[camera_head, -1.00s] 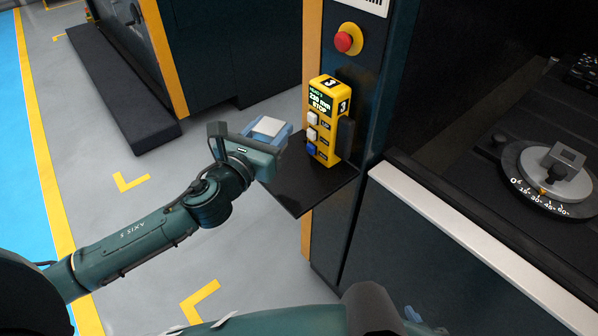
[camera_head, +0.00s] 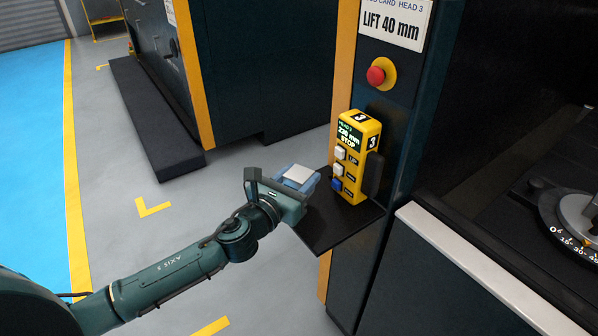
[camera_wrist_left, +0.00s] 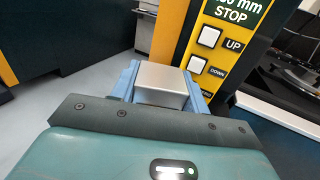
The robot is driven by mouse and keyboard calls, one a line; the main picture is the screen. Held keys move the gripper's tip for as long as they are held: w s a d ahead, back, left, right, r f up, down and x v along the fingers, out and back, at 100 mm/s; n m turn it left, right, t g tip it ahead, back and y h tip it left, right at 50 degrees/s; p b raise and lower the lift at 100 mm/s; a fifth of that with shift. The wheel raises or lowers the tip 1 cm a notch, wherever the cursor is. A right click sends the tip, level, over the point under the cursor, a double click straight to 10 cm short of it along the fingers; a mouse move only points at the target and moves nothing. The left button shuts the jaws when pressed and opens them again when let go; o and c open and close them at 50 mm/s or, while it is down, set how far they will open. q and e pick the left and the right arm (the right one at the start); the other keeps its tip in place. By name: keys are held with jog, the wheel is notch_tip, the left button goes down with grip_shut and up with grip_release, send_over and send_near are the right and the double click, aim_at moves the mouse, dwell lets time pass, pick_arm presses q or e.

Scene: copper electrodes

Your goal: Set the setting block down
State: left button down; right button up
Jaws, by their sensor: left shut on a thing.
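The setting block (camera_head: 299,173) is a pale grey metal block held between the blue fingers of my left gripper (camera_head: 300,181). It also shows in the left wrist view (camera_wrist_left: 161,84), between the two blue fingers, in front of the yellow control box. My left gripper is shut on it, at the left edge of the black shelf (camera_head: 335,229). Whether the block touches the shelf is hidden by the gripper. My right gripper is not in view.
The yellow control box (camera_head: 352,150) with UP and DOWN buttons stands on the shelf, just right of the block. A red stop button (camera_head: 376,75) and a "LIFT 40 mm" card (camera_head: 395,22) are on the column above. The shelf's front part is bare.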

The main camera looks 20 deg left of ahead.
pick_arm(q)
notch_tip(320, 180, down, 2)
jog(key=shift+f+b, duration=0.1)
jog(key=shift+b, duration=0.3)
jog(key=c, duration=1.2)
grip_release()
jog(key=shift+f, duration=0.3)
jog(key=o, duration=0.5)
jog(key=shift+s+r, duration=0.15)
jog(key=shift+r, duration=0.05)
